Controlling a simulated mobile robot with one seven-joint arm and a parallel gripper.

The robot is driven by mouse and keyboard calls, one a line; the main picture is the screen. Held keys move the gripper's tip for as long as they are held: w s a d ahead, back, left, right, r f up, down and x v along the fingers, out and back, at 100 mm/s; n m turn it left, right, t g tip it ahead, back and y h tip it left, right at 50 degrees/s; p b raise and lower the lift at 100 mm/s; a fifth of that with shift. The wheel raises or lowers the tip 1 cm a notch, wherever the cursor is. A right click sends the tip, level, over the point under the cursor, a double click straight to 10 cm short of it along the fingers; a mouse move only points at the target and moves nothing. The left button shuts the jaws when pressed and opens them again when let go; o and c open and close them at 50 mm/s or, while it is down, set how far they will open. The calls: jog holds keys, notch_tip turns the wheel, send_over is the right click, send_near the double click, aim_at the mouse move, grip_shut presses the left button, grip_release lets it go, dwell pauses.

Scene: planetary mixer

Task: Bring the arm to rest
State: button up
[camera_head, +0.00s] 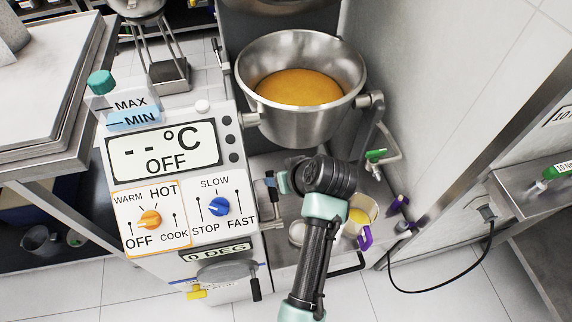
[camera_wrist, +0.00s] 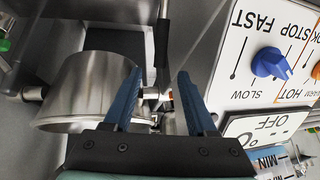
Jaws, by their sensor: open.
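My gripper (camera_wrist: 158,85) is open, with two blue fingers apart and nothing between them in the wrist view. In the head view my arm reaches up from the bottom centre and bends left, with the gripper (camera_head: 270,187) just right of the mixer's control panel (camera_head: 170,180). The steel bowl (camera_head: 300,118), holding an orange-yellow content (camera_head: 300,88), hangs above my arm. The bowl also shows at left in the wrist view (camera_wrist: 85,90). The blue speed knob (camera_wrist: 271,63) is right of my fingers, apart from them.
A jug with a purple handle (camera_head: 362,220) stands on the mixer's base right of my arm. A green-handled tap (camera_head: 376,155) is by the wall. A steel table (camera_head: 50,80) is at left, a counter (camera_head: 545,185) at right. Floor shows at the front.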

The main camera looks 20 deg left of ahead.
jog(key=shift+w+r, duration=0.1)
jog(key=w+d+r+m+t+h+p, duration=0.1)
jog(key=w+d+r+t, duration=0.2)
jog(key=r, duration=0.8)
jog(key=w+d+r+m+t+p, duration=0.1)
jog(key=w+d+r+t, duration=0.3)
jog(key=r, duration=0.8)
jog(key=w+r+m+t+h+p, duration=0.15)
jog(key=r+t, duration=0.25)
jog(key=r, duration=0.7)
jog(key=s+d+r+m+t+h, duration=0.1)
jog(key=s+r+t, duration=0.3)
jog(key=r, duration=0.6)
jog(key=s+d+r+m+t+h+p, duration=0.1)
jog(key=s+d+r+t, duration=0.3)
jog(key=s+r, duration=0.4)
jog(key=s+d+r+m+t+h, duration=0.1)
jog(key=s+r+t, duration=0.3)
jog(key=r, duration=0.9)
jog(key=shift+s+d+m, duration=0.65)
jog(key=shift+s+d, duration=0.15)
jog(key=shift+s, duration=0.1)
